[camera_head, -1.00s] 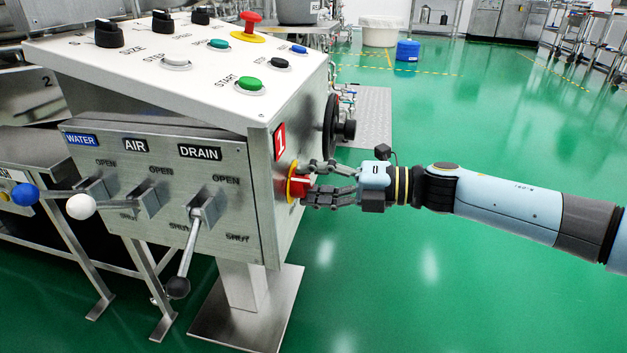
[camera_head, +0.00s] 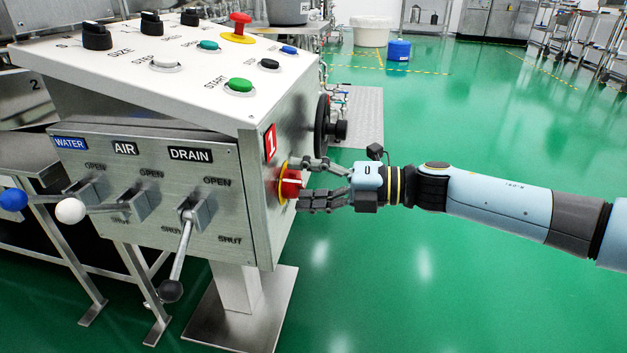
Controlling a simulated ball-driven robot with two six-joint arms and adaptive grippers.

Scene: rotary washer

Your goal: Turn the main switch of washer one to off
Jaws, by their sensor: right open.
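The main switch (camera_head: 290,183) is a red rotary knob on a yellow round plate (camera_head: 281,184). It sits on the right side face of the washer one panel box (camera_head: 262,225), below a red label with a white 1 (camera_head: 270,143). My right gripper (camera_head: 304,182) comes in from the right with its fingers open, one above and one below the knob, their tips close to it. I cannot tell whether they touch it. My left gripper is not in view.
A black handwheel (camera_head: 322,126) sticks out of the same side face, just behind the switch. Valve levers with blue, white and black (camera_head: 170,291) balls stand out from the front. Push buttons and a red emergency stop (camera_head: 239,24) are on top.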

